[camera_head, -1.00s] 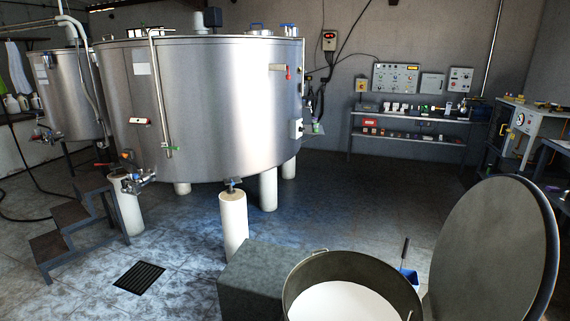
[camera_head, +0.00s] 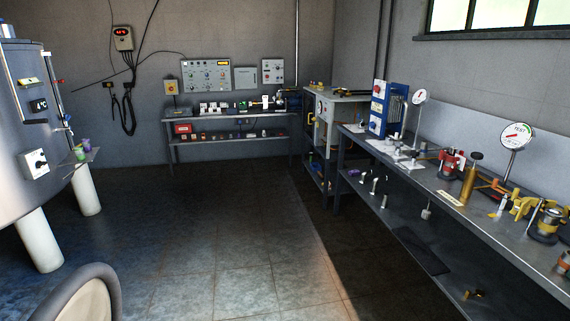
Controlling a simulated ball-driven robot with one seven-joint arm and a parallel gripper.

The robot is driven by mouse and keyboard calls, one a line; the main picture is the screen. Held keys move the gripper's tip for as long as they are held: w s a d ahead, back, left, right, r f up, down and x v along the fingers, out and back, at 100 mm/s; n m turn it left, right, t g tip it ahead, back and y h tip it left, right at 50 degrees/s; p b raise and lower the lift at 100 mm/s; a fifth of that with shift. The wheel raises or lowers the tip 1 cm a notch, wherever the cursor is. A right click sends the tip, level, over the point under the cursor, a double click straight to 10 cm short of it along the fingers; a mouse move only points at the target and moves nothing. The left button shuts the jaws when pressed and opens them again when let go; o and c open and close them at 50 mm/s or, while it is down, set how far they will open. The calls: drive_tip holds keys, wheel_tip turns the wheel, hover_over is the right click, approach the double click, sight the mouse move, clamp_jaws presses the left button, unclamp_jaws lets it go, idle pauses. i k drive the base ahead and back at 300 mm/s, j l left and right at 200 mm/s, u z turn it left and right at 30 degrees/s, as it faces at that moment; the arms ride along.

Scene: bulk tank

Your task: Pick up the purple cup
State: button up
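A small purple item (camera_head: 86,144), which may be the purple cup, stands on a small shelf (camera_head: 92,156) at the side of the big steel tank on the left. A green item (camera_head: 79,153) stands beside it. Both are too small to make out clearly. My gripper is not in view, so its state does not show.
The steel tank (camera_head: 28,120) on white legs (camera_head: 38,240) fills the left edge. A rounded grey rim (camera_head: 85,285) is at the lower left. A long workbench (camera_head: 440,180) with gauges and tools runs along the right. A shelf unit (camera_head: 225,116) stands at the back. The middle floor (camera_head: 215,235) is clear.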

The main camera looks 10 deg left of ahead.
sight(87, 145)
drive_tip(key=i+l+z, duration=0.15)
drive_tip(key=i, duration=0.3)
drive_tip(key=i+l+z, duration=0.15)
drive_tip(key=i, duration=0.3)
drive_tip(key=i+j+u, duration=0.1)
drive_tip(key=i+u, duration=0.6)
drive_tip(key=i, duration=0.15)
drive_tip(key=i+l+u, duration=0.2)
drive_tip(key=i+u, duration=0.15)
drive_tip(key=i+j, duration=0.1)
drive_tip(key=i, duration=1.85)
drive_tip(key=i+u, duration=0.3)
drive_tip(key=i, duration=0.35)
drive_tip(key=i+u, duration=0.3)
drive_tip(key=i, duration=0.35)
drive_tip(key=i+l+u, duration=0.3)
drive_tip(key=i, duration=0.3)
